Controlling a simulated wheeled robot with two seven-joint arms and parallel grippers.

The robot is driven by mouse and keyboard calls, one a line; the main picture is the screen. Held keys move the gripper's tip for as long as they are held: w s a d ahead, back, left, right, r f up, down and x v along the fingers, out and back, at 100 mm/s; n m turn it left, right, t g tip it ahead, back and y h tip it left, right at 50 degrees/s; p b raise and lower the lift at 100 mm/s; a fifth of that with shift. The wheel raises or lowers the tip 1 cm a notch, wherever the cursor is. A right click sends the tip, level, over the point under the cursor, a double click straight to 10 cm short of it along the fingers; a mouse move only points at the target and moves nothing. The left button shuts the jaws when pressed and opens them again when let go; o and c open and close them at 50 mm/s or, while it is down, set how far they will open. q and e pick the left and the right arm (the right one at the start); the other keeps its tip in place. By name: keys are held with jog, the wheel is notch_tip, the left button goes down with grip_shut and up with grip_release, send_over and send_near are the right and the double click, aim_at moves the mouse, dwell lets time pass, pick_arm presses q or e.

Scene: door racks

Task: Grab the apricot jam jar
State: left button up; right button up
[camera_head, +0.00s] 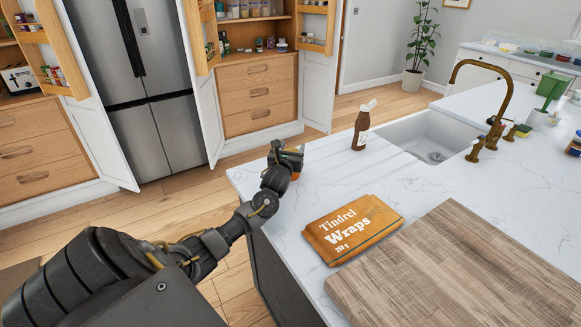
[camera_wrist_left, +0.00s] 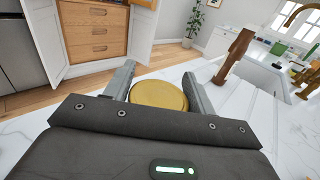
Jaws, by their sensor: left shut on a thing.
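My left gripper (camera_head: 285,152) is over the near left edge of the white marble counter in the head view. It is shut on a jar, of which a little orange (camera_head: 297,150) shows beside the fingers. In the left wrist view the jar's round gold lid (camera_wrist_left: 158,96) sits between the two grey fingers of my left gripper (camera_wrist_left: 160,88). The jar's label is hidden, so I cannot read that it is apricot jam. I cannot tell whether the jar touches the counter. My right gripper is not in view.
A brown bottle (camera_head: 361,127) stands right of the gripper, before the sink (camera_head: 430,135) and brass tap (camera_head: 497,100). An orange wraps packet (camera_head: 352,228) and a wooden board (camera_head: 465,270) lie nearer. Open cupboards with door racks (camera_head: 62,45) stand beyond the floor.

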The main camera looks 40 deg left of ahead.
pick_arm(q)
grip_shut()
jog(key=shift+r, duration=0.1)
jog(key=shift+r, duration=0.15)
